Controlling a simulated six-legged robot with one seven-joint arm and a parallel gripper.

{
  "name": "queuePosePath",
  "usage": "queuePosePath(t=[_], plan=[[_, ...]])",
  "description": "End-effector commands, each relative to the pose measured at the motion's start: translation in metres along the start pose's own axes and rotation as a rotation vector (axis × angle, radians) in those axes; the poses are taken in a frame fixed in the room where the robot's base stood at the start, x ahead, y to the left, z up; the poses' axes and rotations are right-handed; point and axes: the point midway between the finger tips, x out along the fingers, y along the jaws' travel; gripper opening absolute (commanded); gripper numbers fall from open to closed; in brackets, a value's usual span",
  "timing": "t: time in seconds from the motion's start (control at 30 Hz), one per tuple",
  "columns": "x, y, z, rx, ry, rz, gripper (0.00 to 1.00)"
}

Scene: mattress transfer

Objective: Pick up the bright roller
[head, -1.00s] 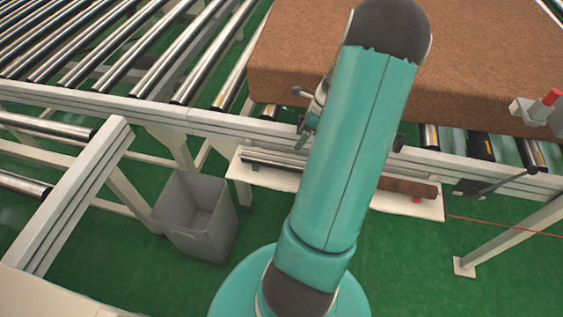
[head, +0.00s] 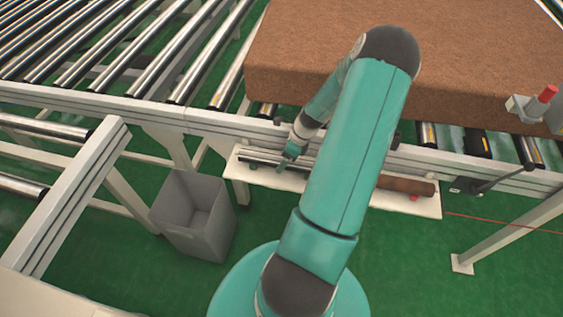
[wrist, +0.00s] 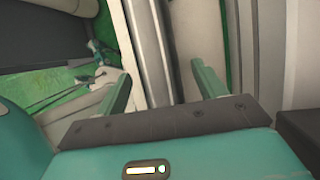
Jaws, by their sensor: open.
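The bright roller (head: 258,158) is a shiny metal bar lying on the left part of a white shelf (head: 300,184) below the conveyor's side rail. My gripper (head: 286,161) is over this roller's right part in the head view, partly hidden by my arm. In the wrist view my gripper (wrist: 161,74) has its two green fingers spread. A pale metallic bar (wrist: 153,50), seemingly the bright roller, runs lengthwise between and beyond them. I see no grip on it, and contact cannot be told.
A dark brown roller (head: 408,186) lies on the shelf's right part. A grey bin (head: 190,225) stands on the green floor at the left. The conveyor side rail (head: 180,117) runs just behind the shelf, with a big brown mattress (head: 290,70) above it.

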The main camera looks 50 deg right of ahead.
Motion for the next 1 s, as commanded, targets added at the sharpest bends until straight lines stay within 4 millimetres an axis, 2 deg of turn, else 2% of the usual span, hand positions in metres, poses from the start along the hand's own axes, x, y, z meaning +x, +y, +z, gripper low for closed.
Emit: queuePosePath(t=[0.1,0.3,0.37,0.67,1.0], plan=[[0.0088,-0.0004,0.0001,0.000,-0.001,-0.001,0.70],[0.0092,-0.0004,0.0001,0.000,0.000,-0.002,0.70],[0.0092,-0.0004,0.0001,0.000,0.000,-0.001,0.60],[0.0090,-0.0003,0.0001,0.000,0.000,-0.001,0.02],[0.0061,-0.0002,0.0016,-0.001,0.000,-0.002,0.02]])
